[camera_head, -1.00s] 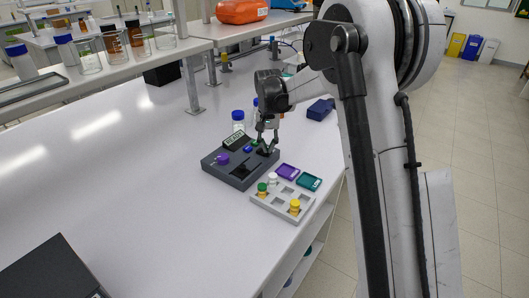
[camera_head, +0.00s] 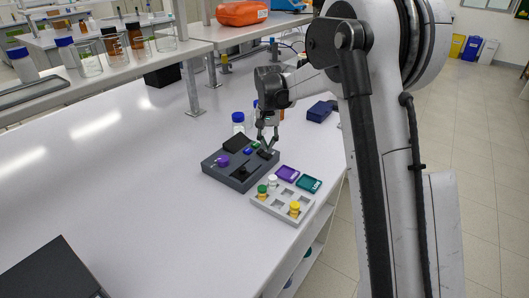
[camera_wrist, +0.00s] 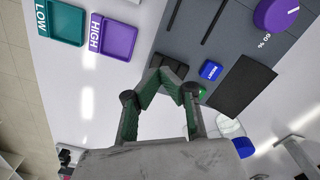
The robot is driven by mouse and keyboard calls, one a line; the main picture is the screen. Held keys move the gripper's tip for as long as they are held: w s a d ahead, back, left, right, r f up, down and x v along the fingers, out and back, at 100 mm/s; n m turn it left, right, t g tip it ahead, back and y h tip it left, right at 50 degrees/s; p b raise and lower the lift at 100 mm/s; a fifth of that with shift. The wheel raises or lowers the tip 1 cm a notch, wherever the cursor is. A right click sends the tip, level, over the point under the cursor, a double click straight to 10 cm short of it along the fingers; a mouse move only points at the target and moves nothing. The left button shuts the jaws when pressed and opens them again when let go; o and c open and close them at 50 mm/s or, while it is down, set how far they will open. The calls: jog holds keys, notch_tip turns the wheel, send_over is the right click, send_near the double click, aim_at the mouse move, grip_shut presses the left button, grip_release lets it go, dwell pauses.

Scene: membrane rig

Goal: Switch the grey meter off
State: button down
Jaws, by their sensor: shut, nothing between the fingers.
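The grey meter (camera_head: 232,177) is a dark grey box on the white bench. It carries a purple knob (camera_head: 223,160), a blue button (camera_head: 247,151) and a black display panel (camera_head: 237,141) with no lit text. The display (camera_wrist: 243,86), blue button (camera_wrist: 211,70) and knob (camera_wrist: 275,13) also show in the wrist view. A small black part, possibly the switch (camera_head: 264,155), sits at its right rear corner. My gripper (camera_head: 266,145) is shut and empty just above that corner. In the wrist view its fingers (camera_wrist: 168,78) hide the part beneath; contact cannot be told.
A light grey rack (camera_head: 281,207) with green, white and yellow capped vials stands in front. Purple (camera_head: 287,173) and teal (camera_head: 309,184) trays lie to the right. A blue-capped bottle (camera_head: 238,121) stands behind the meter.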

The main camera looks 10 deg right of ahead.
aim_at(268, 155)
jog(key=shift+r+p, duration=0.8)
jog(key=shift+r, duration=1.45)
jog(key=shift+s+r, duration=0.2)
jog(key=s+r+n+t+b, duration=0.1)
jog(key=s+r+t, duration=0.1)
jog(key=s+r, duration=0.6)
jog(key=s+r+n+t+b, duration=0.1)
jog(key=s+r+t, duration=0.15)
jog(key=s, duration=0.95)
jog(key=s+f+n+t, duration=0.1)
jog(key=s+f, duration=0.1)
jog(key=s, duration=0.7)
jog(key=s+f+t+b, duration=0.1)
jog(key=s+f, duration=0.2)
jog(key=s, duration=0.6)
jog(key=shift+s+n, duration=0.2)
jog(key=shift+n, duration=0.2)
jog(key=shift+t, duration=0.25)
